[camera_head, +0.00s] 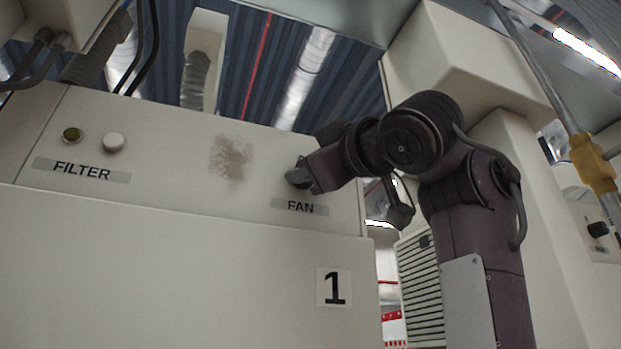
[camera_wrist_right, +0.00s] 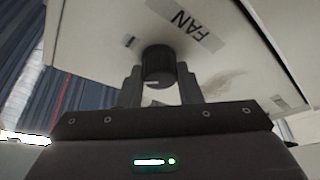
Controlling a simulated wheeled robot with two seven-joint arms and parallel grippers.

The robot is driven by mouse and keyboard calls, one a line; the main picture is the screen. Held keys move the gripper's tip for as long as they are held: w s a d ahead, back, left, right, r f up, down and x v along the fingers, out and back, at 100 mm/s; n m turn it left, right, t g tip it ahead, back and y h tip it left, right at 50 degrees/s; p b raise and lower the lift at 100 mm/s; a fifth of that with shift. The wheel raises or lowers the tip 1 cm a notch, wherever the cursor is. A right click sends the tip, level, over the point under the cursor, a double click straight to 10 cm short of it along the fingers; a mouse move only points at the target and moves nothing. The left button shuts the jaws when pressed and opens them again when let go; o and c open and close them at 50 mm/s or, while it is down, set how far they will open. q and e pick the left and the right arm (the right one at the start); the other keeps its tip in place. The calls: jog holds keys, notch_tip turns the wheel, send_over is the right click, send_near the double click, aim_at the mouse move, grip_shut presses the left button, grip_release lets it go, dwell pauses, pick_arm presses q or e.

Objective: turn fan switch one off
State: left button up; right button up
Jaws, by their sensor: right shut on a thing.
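The fan switch is a dark round knob on the beige panel above the FAN label (camera_head: 300,207). In the right wrist view the knob (camera_wrist_right: 158,66) sits between the two fingers of my right gripper (camera_wrist_right: 160,84), close to the FAN label. My right gripper (camera_head: 301,181) is at the knob in the head view and is shut on it. The gripper covers most of the knob there, so its pointer position cannot be read. A panel marked 1 (camera_head: 334,287) is below the switch. My left gripper is not in view.
A brown smudge (camera_head: 231,158) marks the panel. A beige housing (camera_head: 470,70) and a pipe with a yellow fitting (camera_head: 593,163) stand to the right.

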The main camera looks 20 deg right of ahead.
jog(key=n+g, duration=0.1)
jog(key=n, duration=0.2)
jog(key=n+g+p, duration=0.1)
jog(key=n, duration=0.3)
jog(key=n+g+p, duration=0.1)
jog(key=n, duration=0.2)
jog(key=shift+r+g+y, duration=0.1)
jog(key=shift+g+y, duration=0.3)
jog(key=shift+n, duration=0.3)
jog(key=o, duration=1)
jog(key=shift+w, duration=0.1)
jog(key=b+v, duration=0.2)
jog(key=v, duration=0.5)
jog(key=shift+s+d, duration=0.2)
jog(key=shift+s, duration=0.15)
